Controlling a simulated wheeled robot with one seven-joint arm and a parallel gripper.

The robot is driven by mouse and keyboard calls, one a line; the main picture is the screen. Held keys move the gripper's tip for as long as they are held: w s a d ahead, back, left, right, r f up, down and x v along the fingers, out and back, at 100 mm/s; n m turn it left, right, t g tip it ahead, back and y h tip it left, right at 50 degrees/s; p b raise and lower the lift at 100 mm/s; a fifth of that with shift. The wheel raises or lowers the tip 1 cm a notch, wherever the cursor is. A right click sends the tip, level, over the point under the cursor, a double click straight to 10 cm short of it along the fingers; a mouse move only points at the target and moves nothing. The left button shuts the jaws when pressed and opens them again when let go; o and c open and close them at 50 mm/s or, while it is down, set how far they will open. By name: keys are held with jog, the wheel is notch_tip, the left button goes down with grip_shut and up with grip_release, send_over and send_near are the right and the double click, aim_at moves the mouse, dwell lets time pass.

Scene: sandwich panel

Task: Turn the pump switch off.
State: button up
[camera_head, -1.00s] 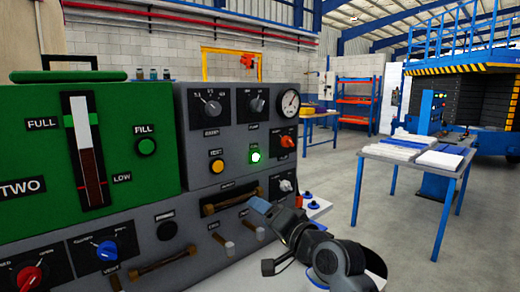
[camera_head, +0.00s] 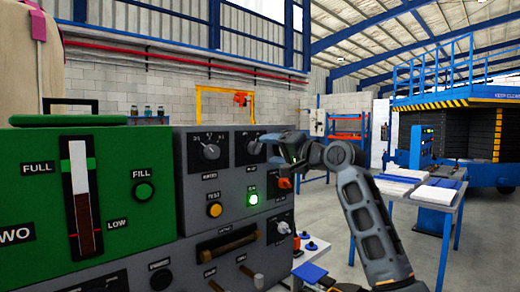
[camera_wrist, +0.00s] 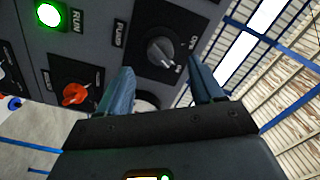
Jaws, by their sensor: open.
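The pump switch is a grey rotary knob on a black plate. It shows in the head view (camera_head: 255,147), just left of my gripper, and in the wrist view (camera_wrist: 160,50) with a PUMP label beside it. In the wrist view its light pointer mark faces lower right; the small position words are hard to read. My gripper (camera_head: 272,142) is raised at the panel's upper right edge. In the wrist view its two fingers (camera_wrist: 163,82) are apart, with nothing between them; the knob lies beyond their tips. I see no contact with the knob.
The green RUN light (camera_head: 252,198) is lit. An orange-red knob (camera_head: 285,183) sits below my gripper, close to one finger in the wrist view. A yellow TEST button (camera_head: 214,210) is left.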

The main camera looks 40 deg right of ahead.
aim_at(260, 149)
jog(key=shift+w+a+p, duration=0.1)
jog(key=shift+w+p, duration=0.2)
jog(key=shift+w, duration=2.3)
jog(key=shift+c, duration=0.4)
jog(key=c, duration=1)
jog(key=shift+o, duration=0.2)
jog(key=shift+f+n, duration=0.1)
jog(key=shift+n, duration=0.3)
jog(key=n+b, duration=0.6)
jog(key=n, duration=0.5)
